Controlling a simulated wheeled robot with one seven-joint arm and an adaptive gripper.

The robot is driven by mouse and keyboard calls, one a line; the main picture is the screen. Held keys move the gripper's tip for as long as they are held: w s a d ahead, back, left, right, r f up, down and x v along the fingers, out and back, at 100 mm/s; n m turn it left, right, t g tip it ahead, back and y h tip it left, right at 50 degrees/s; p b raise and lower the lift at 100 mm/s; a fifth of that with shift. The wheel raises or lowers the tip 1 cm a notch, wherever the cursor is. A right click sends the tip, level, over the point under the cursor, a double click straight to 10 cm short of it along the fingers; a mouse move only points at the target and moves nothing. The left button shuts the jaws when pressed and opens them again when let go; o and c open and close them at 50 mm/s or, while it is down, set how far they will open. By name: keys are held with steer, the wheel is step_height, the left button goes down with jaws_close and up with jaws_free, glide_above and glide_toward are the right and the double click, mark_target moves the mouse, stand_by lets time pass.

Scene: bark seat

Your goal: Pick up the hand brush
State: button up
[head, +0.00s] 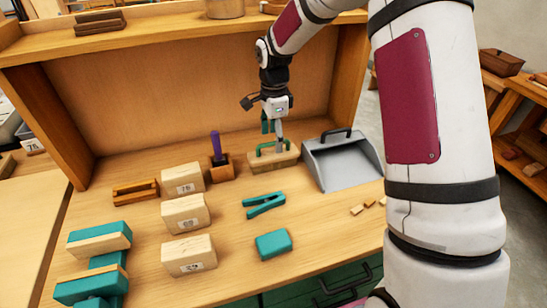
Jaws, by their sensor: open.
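A pale wooden block with a green arched handle, which looks like the hand brush (287,160), sits on the wooden bench toward the back, left of the grey dustpan. My gripper (275,144) points down right over it, with its fingers at the green handle. The gripper is open. One finger shows in front of the handle, and a green part shows beside the fingers. I cannot tell whether the fingers touch the handle. The gripper hides part of the handle.
The grey dustpan (341,164) stands close on the right. A wooden holder (222,173) with a purple-handled tool is left. Several numbered wooden blocks (186,215), a teal clamp-like tool (264,204) and a teal block (273,244) lie nearer. A shelf (170,40) overhangs the back.

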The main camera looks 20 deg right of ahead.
mark_target(273, 152)
steer(key=f, duration=0.3)
steer(key=s+f+p, duration=0.1)
steer(key=f, duration=0.1)
steer(key=shift+a+f, duration=0.15)
steer(key=shift+f, duration=0.05)
steer(key=shift+w+f, duration=0.15)
steer(key=shift+f, duration=0.3)
steer(key=c, duration=1.4)
